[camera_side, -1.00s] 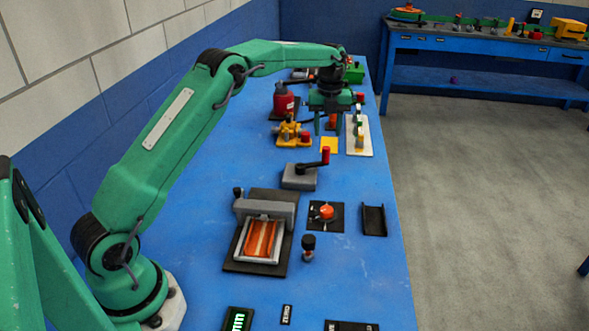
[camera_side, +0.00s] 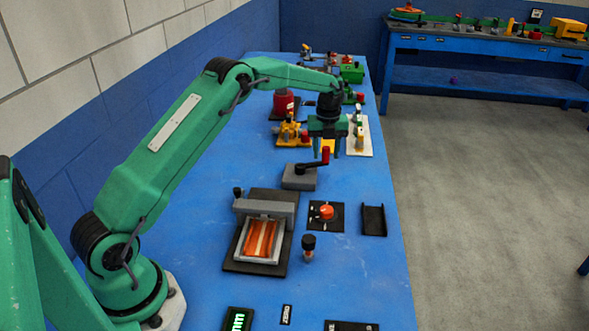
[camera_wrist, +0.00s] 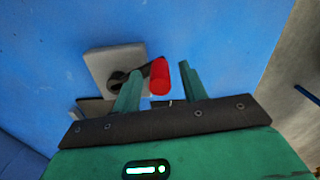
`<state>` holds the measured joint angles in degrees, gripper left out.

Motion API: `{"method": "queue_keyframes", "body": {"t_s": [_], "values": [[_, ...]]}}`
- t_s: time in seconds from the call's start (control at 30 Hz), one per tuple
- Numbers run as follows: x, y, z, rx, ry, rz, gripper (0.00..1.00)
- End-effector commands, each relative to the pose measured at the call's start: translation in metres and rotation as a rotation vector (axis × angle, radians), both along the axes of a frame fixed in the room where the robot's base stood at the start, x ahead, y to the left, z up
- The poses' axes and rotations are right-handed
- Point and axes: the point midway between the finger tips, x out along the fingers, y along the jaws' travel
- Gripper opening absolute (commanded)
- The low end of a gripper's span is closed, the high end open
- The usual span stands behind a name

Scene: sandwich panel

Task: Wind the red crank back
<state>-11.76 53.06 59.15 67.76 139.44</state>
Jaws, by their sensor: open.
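The crank is a grey block (camera_side: 298,178) with a black arm and an upright red handle (camera_side: 325,155) at the arm's right end. My gripper (camera_side: 326,150) is open, fingers pointing down, above and just behind the crank in the side view. In the wrist view the red handle (camera_wrist: 159,76) shows between my two green fingers (camera_wrist: 160,85), nearer the left one. The grey block (camera_wrist: 112,68) lies beyond the left finger, which hides part of the black crank arm. I cannot tell whether a finger touches the handle.
A press-like fixture (camera_side: 262,228) with an orange panel stands in front of the crank. Beside it are an orange-red knob on a black plate (camera_side: 326,214) and a black tray (camera_side: 373,219). A yellow fixture (camera_side: 291,132) and a red canister (camera_side: 284,102) stand behind.

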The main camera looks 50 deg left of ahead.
Motion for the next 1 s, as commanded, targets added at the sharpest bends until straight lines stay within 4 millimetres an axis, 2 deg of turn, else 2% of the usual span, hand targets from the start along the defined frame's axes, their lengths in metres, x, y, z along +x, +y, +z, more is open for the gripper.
{"method": "queue_keyframes", "body": {"t_s": [0.3, 0.5, 0.53, 0.77, 1.0], "values": [[-0.0001, 0.0, -0.002, 0.0, 0.0, 0.0, 0.41], [-0.0001, 0.0, -0.0019, 0.0, 0.0, 0.0, 0.02], [-0.0001, 0.0, -0.0019, 0.0, 0.0, 0.0, 0.0], [-0.0005, -0.0008, -0.0016, 0.0, 0.0, -0.009, 0.0], [-0.0047, -0.0092, -0.0015, 0.0, 0.001, -0.127, 0.0]]}}
